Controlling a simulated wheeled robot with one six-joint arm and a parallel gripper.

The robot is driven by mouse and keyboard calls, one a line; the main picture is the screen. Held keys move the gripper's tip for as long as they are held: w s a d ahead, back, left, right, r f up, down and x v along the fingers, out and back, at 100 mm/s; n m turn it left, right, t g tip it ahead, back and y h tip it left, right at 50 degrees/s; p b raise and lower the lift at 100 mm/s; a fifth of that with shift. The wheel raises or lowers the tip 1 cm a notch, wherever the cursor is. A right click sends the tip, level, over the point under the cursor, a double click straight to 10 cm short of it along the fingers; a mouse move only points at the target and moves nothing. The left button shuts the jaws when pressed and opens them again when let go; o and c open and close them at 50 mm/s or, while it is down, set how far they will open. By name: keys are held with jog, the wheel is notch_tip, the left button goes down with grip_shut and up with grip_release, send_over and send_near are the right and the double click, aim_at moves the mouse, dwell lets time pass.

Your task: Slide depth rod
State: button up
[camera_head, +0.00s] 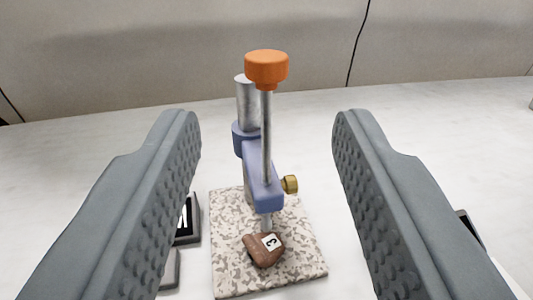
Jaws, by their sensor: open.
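The depth rod (266,135) is a thin upright grey rod with an orange cap (266,68) on top. It passes through a blue bracket (262,190) with a brass knob (290,184) on its right side. The bracket is fixed to a thicker silver post (246,103) behind. A brown artifact (264,250) with a white label marked 3 lies on the speckled stone base (306,265), right under the rod's lower end; I cannot tell if they touch. My gripper (268,120) is open, its fingers wide apart on either side of the stand, with nothing held.
Dark objects, one with a white marking (187,220), lie left of the base, partly behind my left finger. Another dark-edged object (468,226) shows at the right. The white table is clear behind the stand, up to a grey wall.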

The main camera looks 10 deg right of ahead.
jog(key=shift+s+a, duration=0.15)
jog(key=shift+s, duration=0.8)
jog(key=shift+s+a, duration=0.2)
jog(key=shift+s, duration=0.7)
jog(key=shift+s+a, duration=0.15)
jog(key=shift+s, duration=0.8)
jog(key=s+a+r, duration=1.2)
jog(key=s+a, duration=0.1)
jog(key=s, duration=0.1)
jog(key=s+a+r+n+y, duration=0.1)
jog(key=s+a, duration=0.3)
jog(key=s, duration=0.5)
jog(key=s+a+r+n+y, duration=0.1)
jog(key=s+a, duration=0.4)
jog(key=s, duration=0.5)
jog(key=shift+s+r+y, duration=0.15)
jog(key=shift+r+y, duration=0.2)
jog(key=shift+y, duration=0.25)
